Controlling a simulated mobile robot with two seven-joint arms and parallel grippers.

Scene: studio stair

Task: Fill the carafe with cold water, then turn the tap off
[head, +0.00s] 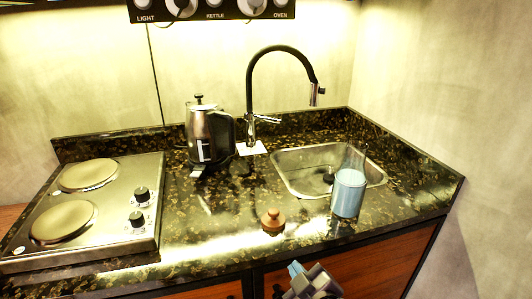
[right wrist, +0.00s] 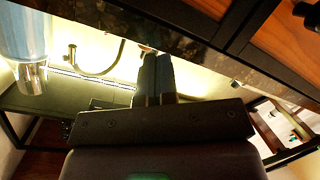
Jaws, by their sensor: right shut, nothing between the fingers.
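The glass carafe (head: 348,192) stands upright on the counter at the sink's front edge, with light blue water in its lower body. It also shows upside down at the upper left of the right wrist view (right wrist: 24,35). The black tap (head: 284,50) arches over the sink (head: 290,181), with its lever (head: 267,119) low at its base; no stream is visible from its spout. My right gripper (head: 296,270) is below the counter's front edge, apart from the carafe. In the right wrist view its fingers (right wrist: 157,65) are together and empty. My left gripper is out of view.
A wooden knob-like stopper (head: 272,219) lies on the counter (head: 205,222) left of the carafe. A kettle (head: 207,135) stands left of the tap, and a two-plate hob (head: 112,228) is at the far left. A wall bounds the right side.

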